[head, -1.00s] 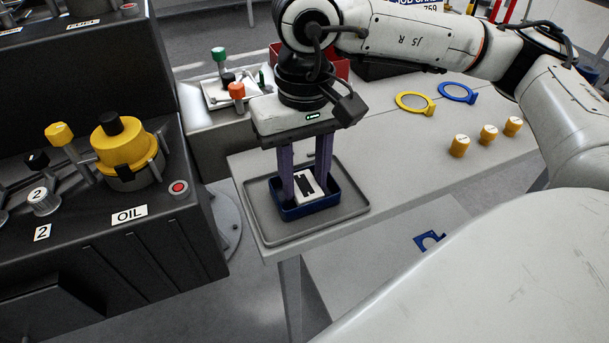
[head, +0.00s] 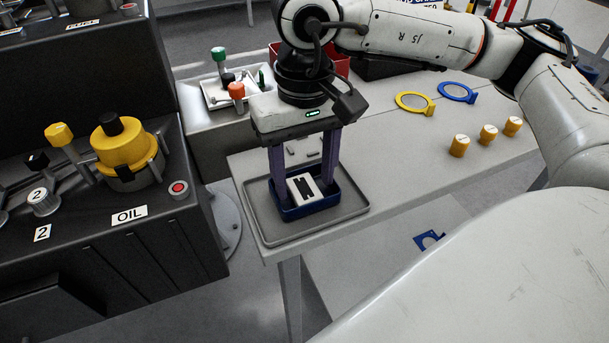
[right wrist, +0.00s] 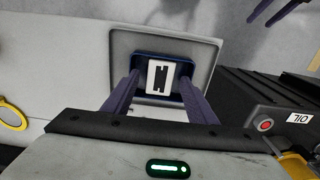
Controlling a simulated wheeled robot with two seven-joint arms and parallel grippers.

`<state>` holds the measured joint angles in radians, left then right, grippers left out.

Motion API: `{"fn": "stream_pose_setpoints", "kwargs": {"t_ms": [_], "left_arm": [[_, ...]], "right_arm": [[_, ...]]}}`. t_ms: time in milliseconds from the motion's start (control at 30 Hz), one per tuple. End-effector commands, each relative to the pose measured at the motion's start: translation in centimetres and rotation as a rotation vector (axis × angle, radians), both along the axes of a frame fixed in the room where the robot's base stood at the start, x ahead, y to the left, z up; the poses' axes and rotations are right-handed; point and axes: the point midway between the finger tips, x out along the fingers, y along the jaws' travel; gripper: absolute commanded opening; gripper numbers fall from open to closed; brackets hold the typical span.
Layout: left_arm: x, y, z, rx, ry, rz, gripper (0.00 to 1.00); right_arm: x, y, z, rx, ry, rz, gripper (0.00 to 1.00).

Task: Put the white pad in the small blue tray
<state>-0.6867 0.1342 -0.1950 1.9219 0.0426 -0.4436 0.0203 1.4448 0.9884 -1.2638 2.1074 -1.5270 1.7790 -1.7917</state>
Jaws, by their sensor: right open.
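The white pad (head: 297,190), with a black mark on its face, is inside the small blue tray (head: 303,212). In the right wrist view the pad (right wrist: 153,76) lies within the blue rim, with tray floor around it. My right gripper (head: 306,190) points down over the tray, open, with one purple finger on each side of the pad and gaps between. The fingertips reach down to the tray. My left gripper (right wrist: 273,11) shows only as two purple fingers, spread apart, at the top right of the right wrist view.
The blue tray stands on a larger grey tray (head: 258,226) at the bench corner. Yellow (head: 415,103) and blue rings (head: 457,92) and several yellow caps (head: 459,146) lie to the right. The black OIL unit (head: 165,235) stands at left, across a gap.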

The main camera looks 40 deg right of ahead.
Motion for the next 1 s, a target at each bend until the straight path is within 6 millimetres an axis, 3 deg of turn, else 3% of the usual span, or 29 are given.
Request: {"fn": "stream_pose_setpoints", "kwargs": {"t_ms": [300,500,1000], "left_arm": [[-0.2,0.1,-0.2,0.0,0.004,0.0,0.61],[-0.2,0.1,0.0,0.002,0.005,0.002,0.61],[-0.2,0.3,0.0,0.002,0.005,0.005,0.61]], "right_arm": [[0.1,0.1,7.0,0.002,-0.005,0.001,0.52],[0.0,0.0,10.1,0.0,-0.002,0.001,0.52],[0.0,0.0,11.1,0.0,0.0,0.001,0.52]]}}
